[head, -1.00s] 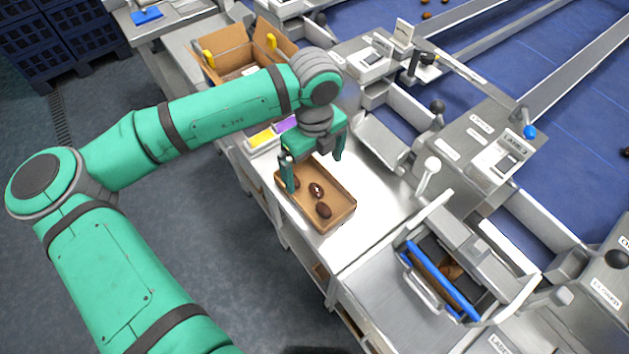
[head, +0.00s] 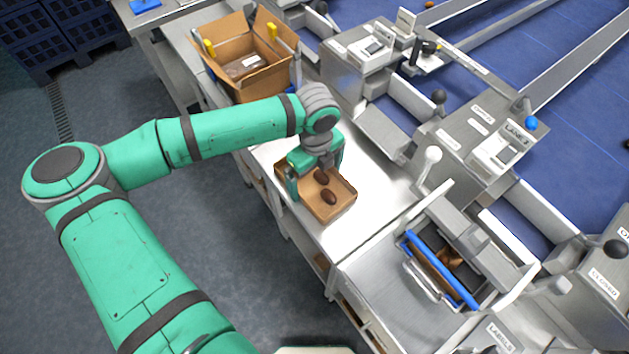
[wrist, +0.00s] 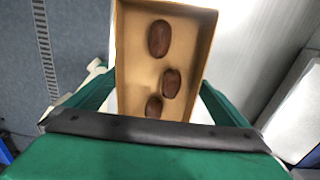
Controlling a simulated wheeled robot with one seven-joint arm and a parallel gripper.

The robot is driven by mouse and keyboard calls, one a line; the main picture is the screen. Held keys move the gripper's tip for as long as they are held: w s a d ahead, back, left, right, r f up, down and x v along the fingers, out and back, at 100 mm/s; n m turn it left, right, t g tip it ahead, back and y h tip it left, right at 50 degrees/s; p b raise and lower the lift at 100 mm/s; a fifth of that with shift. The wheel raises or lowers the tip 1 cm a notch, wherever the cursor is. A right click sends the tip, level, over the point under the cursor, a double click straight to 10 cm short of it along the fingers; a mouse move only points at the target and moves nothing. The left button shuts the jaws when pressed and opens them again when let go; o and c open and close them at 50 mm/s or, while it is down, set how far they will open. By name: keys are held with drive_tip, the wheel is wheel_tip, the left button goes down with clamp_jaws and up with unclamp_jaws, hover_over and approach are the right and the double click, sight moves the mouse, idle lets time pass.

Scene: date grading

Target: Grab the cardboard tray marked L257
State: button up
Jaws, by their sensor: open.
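A shallow brown cardboard tray (head: 337,208) lies on the bright steel bench top, with brown dates in it. In the wrist view the tray (wrist: 135,75) is upright in the picture and holds three dates (wrist: 171,82). No L257 mark can be read on it. My gripper (head: 315,178) is low over the far end of the tray, its green fingers on either side of the tray's width. In the wrist view the fingers are spread along the tray's two sides. The jaws are open. The gripper hides the tray's far end in the head view.
An open cardboard box (head: 244,72) with a packet inside stands further back on the bench. Steel machines with levers and chutes line the right side. A blue-edged holder (head: 440,270) is at the front right. The bench between tray and machines is clear.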

drive_tip(key=shift+a, duration=0.1)
drive_tip(key=c, duration=0.7)
drive_tip(key=shift+r, duration=0.15)
